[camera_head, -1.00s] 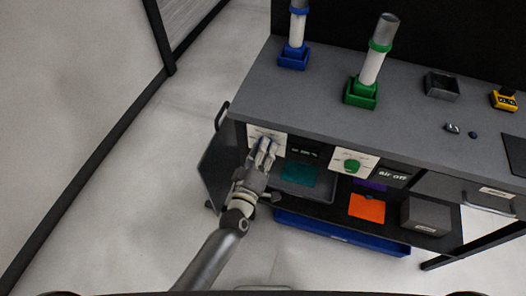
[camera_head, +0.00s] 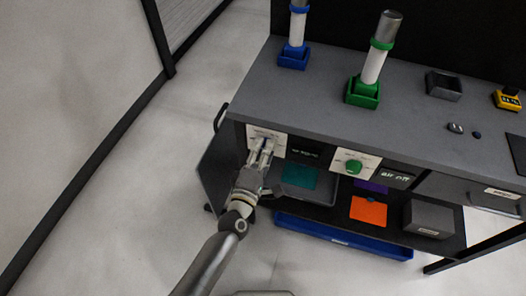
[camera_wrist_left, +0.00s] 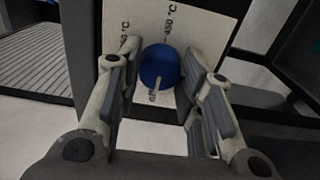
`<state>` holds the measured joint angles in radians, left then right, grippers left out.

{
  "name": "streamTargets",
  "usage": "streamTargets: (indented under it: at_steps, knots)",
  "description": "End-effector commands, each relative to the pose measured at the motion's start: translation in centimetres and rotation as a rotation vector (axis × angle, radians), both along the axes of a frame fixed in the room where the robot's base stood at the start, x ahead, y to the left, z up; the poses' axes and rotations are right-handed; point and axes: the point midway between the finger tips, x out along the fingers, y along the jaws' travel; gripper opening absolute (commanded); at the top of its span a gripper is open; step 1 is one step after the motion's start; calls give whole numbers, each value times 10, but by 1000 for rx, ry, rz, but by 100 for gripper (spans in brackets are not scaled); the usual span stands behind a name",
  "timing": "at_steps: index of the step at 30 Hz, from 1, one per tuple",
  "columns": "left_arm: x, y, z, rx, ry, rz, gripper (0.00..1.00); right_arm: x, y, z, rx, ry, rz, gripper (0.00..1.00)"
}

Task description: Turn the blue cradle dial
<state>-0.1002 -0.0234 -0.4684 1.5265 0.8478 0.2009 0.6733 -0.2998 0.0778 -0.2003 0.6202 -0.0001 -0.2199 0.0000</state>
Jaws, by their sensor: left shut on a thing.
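The blue cradle dial (camera_wrist_left: 160,66) is a round knob with a pale pointer mark, on a white panel (camera_wrist_left: 200,28) with temperature markings. The pointer is toward the bottom of the wrist view. My left gripper (camera_wrist_left: 162,72) is shut on the dial, one finger on each side of it. In the head view my left gripper (camera_head: 262,148) reaches the panel under the bench's left end and covers most of the dial. The blue cradle (camera_head: 293,58) holds a white roll upright on the bench above. My right gripper is not in view.
A green dial (camera_head: 353,167) is on another white panel to the right, beside an "air off" display (camera_head: 396,178). A green cradle (camera_head: 362,94) with a roll stands on the bench top (camera_head: 310,105). An open door (camera_head: 216,165) is left of my gripper.

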Motion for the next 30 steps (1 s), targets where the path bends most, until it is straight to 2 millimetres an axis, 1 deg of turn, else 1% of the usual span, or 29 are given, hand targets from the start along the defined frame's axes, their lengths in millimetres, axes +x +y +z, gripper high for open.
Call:
streamTargets:
  at_steps: [12, 13, 18, 25, 27, 30]
  knots:
    - [-1, 0, -2, -8, 7, -1, 11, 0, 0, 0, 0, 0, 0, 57]
    - [-1, 0, -2, -8, 7, -1, 36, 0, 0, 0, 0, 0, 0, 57]
    - [0, 0, -1, -8, 6, -1, 57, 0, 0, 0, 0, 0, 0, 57]
    - [0, 0, 0, -7, 3, 0, 57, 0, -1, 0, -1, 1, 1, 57]
    - [-1, 0, 0, -7, 3, 0, 57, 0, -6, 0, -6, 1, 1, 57]
    - [-5, 2, -1, -7, 4, 0, 57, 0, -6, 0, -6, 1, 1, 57]
